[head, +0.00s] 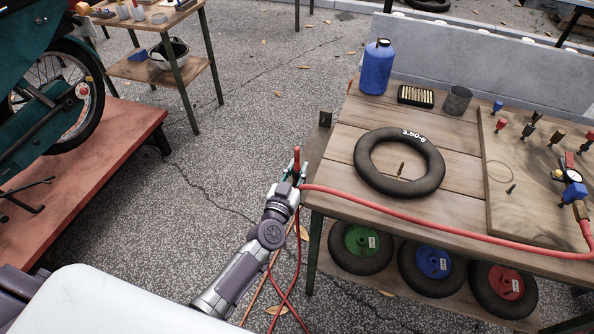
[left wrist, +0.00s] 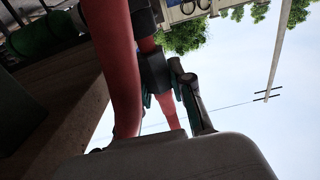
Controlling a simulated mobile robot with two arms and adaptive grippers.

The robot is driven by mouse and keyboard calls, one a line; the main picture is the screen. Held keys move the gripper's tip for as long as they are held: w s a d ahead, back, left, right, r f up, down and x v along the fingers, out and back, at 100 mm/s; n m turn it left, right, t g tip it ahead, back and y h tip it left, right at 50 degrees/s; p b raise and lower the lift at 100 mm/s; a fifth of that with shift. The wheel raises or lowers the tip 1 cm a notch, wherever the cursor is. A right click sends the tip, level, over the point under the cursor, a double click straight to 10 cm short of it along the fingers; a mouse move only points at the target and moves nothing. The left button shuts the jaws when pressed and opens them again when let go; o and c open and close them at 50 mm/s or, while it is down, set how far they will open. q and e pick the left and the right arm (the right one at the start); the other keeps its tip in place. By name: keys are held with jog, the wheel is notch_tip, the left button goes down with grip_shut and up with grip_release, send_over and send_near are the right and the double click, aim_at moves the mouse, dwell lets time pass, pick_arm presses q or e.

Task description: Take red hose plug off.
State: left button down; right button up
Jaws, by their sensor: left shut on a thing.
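The red hose (head: 420,222) runs from a brass fitting and blue gauge piece at the table's right side, along the front edge to the left corner. My left gripper (head: 296,174) is beside that corner, shut on a red piece at the hose end, which I take as the red hose plug (head: 296,155). Its red tip sticks up above the fingers. In the left wrist view the red plug (left wrist: 165,105) shows between the fingers (left wrist: 178,100), below a dark collar (left wrist: 154,72). The thick red hose (left wrist: 113,60) passes beside it. Whether plug and hose are joined is unclear. My right gripper is out of view.
The wooden table (head: 330,195) holds a black tire (head: 370,180), a blue bottle (head: 377,67), a dark cup (head: 457,100) and a board with fittings (head: 500,215). Wheels lie on its lower shelf. Red lines hang below my left gripper. The paving on the left is open.

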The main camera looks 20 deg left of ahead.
pick_arm(q)
notch_tip(320, 180, up, 10)
jog(key=p, duration=0.5)
jog(key=shift+f, duration=0.25)
notch_tip(320, 180, up, 5)
jog(key=p, duration=0.4)
jog(key=shift+f+p, duration=0.1)
jog(key=shift+p, duration=0.3)
